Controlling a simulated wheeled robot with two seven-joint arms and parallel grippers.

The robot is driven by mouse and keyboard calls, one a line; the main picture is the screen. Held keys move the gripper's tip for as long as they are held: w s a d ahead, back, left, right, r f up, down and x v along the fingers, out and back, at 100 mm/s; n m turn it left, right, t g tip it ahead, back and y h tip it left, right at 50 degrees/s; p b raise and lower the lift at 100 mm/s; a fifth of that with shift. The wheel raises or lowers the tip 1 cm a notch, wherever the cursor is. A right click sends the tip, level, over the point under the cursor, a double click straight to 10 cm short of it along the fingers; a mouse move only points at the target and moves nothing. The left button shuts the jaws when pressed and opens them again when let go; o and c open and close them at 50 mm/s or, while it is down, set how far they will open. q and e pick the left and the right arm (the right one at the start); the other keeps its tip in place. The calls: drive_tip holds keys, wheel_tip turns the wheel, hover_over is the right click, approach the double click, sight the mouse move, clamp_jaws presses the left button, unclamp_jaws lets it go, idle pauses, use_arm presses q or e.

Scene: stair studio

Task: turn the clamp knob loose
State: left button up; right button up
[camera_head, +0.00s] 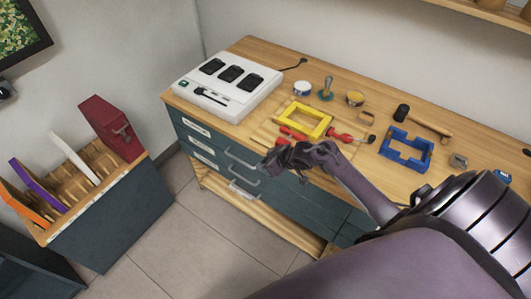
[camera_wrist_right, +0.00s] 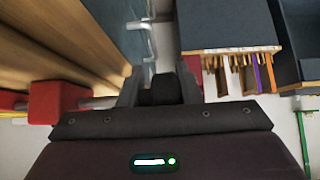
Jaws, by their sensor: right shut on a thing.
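The clamp shows as a red block (camera_wrist_right: 58,98) with a grey rod at the left of the right wrist view. In the head view a red part (camera_head: 288,132) at the bench's front edge, beside the yellow frame, looks like the same clamp. My right gripper (camera_head: 272,161) is at the bench's front edge, just in front of that part. In the right wrist view my right gripper (camera_wrist_right: 160,84) is shut on a dark knob (camera_wrist_right: 161,93), which sits between its fingers. The knob is hidden behind the gripper in the head view. My left gripper is not in view.
The wooden bench (camera_head: 390,185) holds a yellow frame (camera_head: 306,120), a blue frame (camera_head: 407,147), a mallet (camera_head: 428,121) and a white charger (camera_head: 228,84). Drawer handles (camera_head: 243,158) stick out below. A slotted rack (camera_head: 70,190) stands at left. The tiled floor between is clear.

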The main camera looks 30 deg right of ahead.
drive_tip(key=shift+s+a+f+g+h+p, duration=0.15)
drive_tip(key=shift+s+a+g+p, duration=0.05)
drive_tip(key=shift+g+p, duration=0.35)
drive_tip(key=shift+s+a+f+g+h+p, duration=0.15)
drive_tip(key=shift+g+p, duration=0.25)
drive_tip(key=shift+g, duration=0.25)
drive_tip(key=shift+s+f, duration=0.1)
drive_tip(key=shift+f, duration=0.1)
drive_tip(key=o, duration=0.8)
drive_tip(key=shift+a, duration=0.1)
drive_tip(key=shift+r, duration=0.25)
drive_tip(key=shift+r, duration=0.1)
drive_tip(key=shift+d+r, duration=0.2)
drive_tip(key=v, duration=0.7)
drive_tip(key=shift+r, duration=0.15)
